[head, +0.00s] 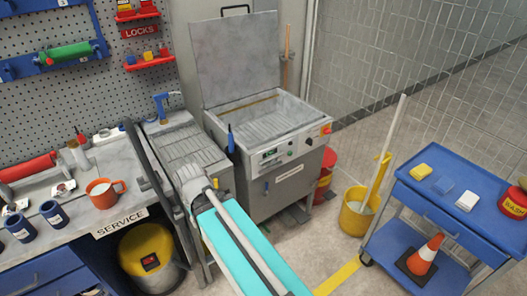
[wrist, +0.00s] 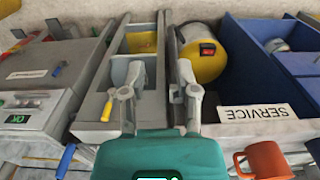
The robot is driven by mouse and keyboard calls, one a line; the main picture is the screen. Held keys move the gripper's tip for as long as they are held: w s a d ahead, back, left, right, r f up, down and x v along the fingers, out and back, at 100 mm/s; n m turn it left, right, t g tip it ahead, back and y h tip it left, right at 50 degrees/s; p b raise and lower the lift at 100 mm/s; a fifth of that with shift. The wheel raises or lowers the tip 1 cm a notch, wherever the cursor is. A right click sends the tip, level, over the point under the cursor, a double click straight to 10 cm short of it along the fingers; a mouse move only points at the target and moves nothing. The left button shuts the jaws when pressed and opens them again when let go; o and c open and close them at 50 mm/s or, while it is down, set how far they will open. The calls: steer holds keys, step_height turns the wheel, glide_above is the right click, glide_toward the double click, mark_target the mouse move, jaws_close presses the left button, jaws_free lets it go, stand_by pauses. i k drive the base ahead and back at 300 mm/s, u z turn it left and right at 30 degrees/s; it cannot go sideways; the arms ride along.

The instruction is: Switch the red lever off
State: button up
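I cannot make out a clear red lever in either view. The machine with the raised lid (head: 290,150) has a front panel with a green display, buttons and a red knob on a yellow plate (head: 326,130). A blue-handled lever (head: 231,138) stands at its left front corner, and a blue handle also shows in the wrist view (wrist: 66,160). My gripper (wrist: 159,75) is open and empty, its two grey fingers apart. In the head view my arm's end is in front of the narrow grey tank (head: 190,150), left of the machine.
At right are a yellow mop bucket (head: 357,212) and a blue cart (head: 450,200). The floor between machine and cart is partly clear.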

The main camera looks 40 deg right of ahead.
mark_target(318, 181)
steer(key=z, duration=1)
steer(key=k, duration=0.4)
steer(key=u, duration=0.2)
steer(key=i, duration=0.6)
steer(key=u, duration=0.05)
